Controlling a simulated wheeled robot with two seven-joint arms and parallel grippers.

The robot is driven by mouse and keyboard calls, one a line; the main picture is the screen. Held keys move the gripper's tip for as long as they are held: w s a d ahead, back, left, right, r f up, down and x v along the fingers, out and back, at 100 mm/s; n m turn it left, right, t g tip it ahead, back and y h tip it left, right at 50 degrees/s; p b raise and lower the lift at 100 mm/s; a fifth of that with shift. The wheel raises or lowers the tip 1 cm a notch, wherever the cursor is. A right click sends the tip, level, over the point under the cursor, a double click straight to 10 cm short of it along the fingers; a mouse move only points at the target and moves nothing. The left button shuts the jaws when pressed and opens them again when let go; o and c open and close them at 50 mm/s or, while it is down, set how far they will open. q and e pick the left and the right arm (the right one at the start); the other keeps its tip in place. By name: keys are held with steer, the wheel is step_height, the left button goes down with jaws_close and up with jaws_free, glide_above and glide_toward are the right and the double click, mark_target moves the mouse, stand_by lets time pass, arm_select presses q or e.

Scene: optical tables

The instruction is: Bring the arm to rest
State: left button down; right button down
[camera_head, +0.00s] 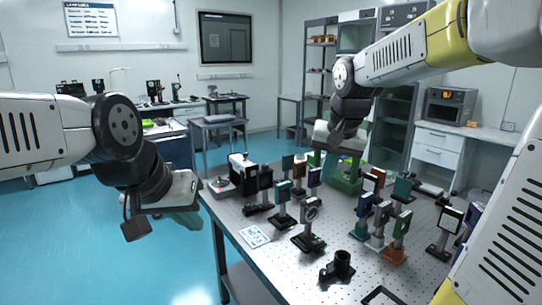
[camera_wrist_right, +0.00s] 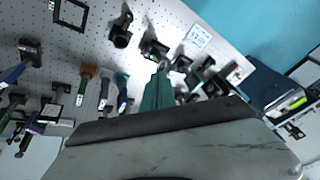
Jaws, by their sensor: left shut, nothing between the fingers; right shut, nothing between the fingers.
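My left arm comes in from the left, and its gripper (camera_head: 188,220) hangs low beside the table's left edge, over the floor. Its greenish fingers are partly hidden behind the wrist, and it holds nothing visible. My right arm reaches in from the upper right, and its gripper (camera_head: 345,172) points down over the far part of the optical table (camera_head: 285,262). In the right wrist view the right gripper's green fingers (camera_wrist_right: 160,75) are together and empty, above the table and its mounts.
Several mounted optics crowd the table, including a round-ringed mount (camera_head: 310,222) and a green plate mount (camera_head: 401,228). A black holder (camera_head: 339,268) and a printed card (camera_head: 254,236) lie nearer the front. Blue floor (camera_head: 110,265) is open at left.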

steer(key=s+f+n+t+y, duration=0.1)
steer(key=s+f+n+t, duration=0.1)
steer(key=s, duration=1.5)
steer(key=shift+n, duration=0.6)
steer(key=shift+d, duration=0.1)
